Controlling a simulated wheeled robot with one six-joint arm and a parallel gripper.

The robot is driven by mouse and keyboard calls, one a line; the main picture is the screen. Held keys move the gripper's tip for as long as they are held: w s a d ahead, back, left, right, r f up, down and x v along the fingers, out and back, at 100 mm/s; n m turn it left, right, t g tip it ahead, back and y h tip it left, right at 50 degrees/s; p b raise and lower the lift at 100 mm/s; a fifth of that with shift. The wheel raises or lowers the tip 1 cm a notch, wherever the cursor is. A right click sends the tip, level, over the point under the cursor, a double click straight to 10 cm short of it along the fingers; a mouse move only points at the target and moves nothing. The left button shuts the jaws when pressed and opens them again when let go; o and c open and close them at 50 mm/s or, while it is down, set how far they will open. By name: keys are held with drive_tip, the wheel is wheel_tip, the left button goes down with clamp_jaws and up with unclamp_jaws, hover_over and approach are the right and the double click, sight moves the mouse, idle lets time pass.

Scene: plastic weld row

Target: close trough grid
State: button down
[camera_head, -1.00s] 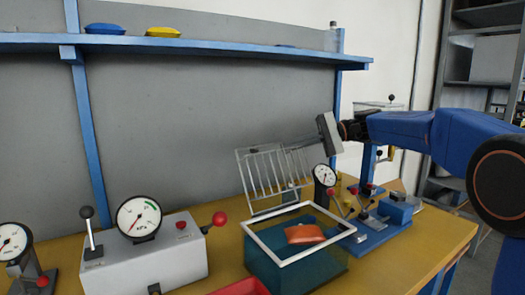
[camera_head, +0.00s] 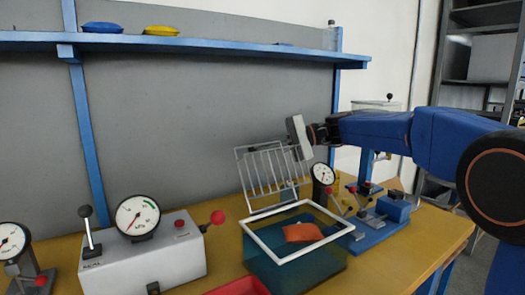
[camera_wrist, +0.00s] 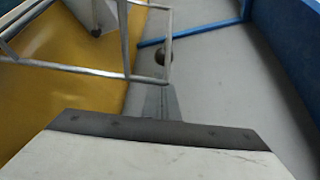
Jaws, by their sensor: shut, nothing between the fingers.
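The trough grid (camera_head: 262,172) is a grey wire lid that stands raised and leans back at the rear of the trough. The trough (camera_head: 296,263) is a teal see-through box with a pale rim, and an orange piece (camera_head: 303,232) shows inside it. My gripper (camera_head: 299,137) is shut and empty at the grid's upper right corner, partly in front of its right edge. I cannot tell whether they touch. In the wrist view, grid bars (camera_wrist: 110,70) cross the upper left, just beyond the gripper (camera_wrist: 160,108).
A grey gauge box (camera_head: 146,255) with a red-knobbed lever stands left of the trough. A red tray (camera_head: 240,288) lies in front. A small gauge (camera_head: 322,174) and a blue fixture (camera_head: 375,229) stand to the right. A blue shelf (camera_head: 200,45) runs above.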

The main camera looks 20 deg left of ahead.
drive_tip(key=shift+s+d+r, duration=0.25)
drive_tip(key=shift+s+d, duration=0.1)
drive_tip(key=shift+s, duration=0.1)
